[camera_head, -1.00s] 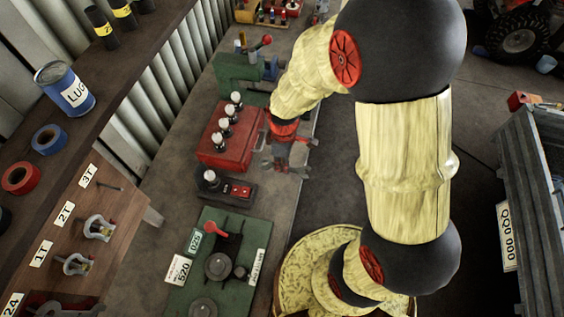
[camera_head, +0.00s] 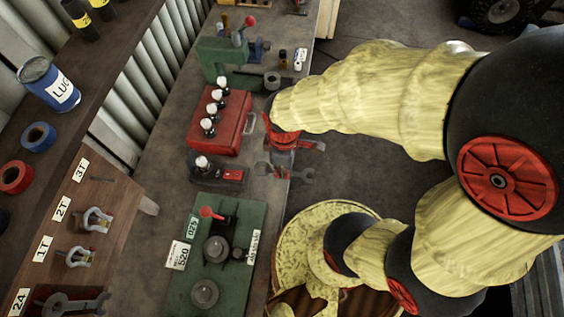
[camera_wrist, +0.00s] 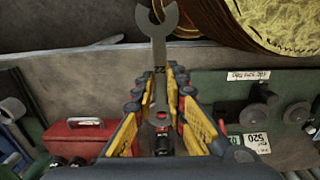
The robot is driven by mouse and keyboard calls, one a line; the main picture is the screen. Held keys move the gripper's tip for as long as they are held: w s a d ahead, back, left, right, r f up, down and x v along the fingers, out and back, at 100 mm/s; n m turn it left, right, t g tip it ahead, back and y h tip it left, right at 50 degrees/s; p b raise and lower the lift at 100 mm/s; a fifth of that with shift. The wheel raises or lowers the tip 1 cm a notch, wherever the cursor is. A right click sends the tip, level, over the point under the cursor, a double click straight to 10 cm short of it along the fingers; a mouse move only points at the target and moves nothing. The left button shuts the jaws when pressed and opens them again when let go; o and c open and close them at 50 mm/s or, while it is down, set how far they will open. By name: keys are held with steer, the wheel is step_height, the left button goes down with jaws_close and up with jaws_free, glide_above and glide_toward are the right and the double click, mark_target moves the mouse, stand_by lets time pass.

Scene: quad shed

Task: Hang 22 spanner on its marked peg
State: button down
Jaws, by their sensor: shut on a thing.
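The spanner (camera_head: 304,174) is a grey double open-ended tool, held at its middle by my gripper (camera_head: 285,155). In the wrist view the spanner (camera_wrist: 159,50) runs up and away between the yellow-and-black fingers (camera_wrist: 160,85), with one open jaw beyond them and a partly readable "22" on its shank. In the head view my gripper is by the bench's right edge, beside the red toolbox. The wooden tool board (camera_head: 125,222) is at the left. No peg marked 22 is visible.
A shelf with tape rolls (camera_head: 39,137) stands left.

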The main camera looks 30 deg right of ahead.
mark_target(283, 172)
stand_by(0.3)
step_height(283, 172, up, 4)
steer(key=p, duration=0.3)
steer(key=shift+r+p, duration=0.1)
steer(key=shift+p, duration=0.3)
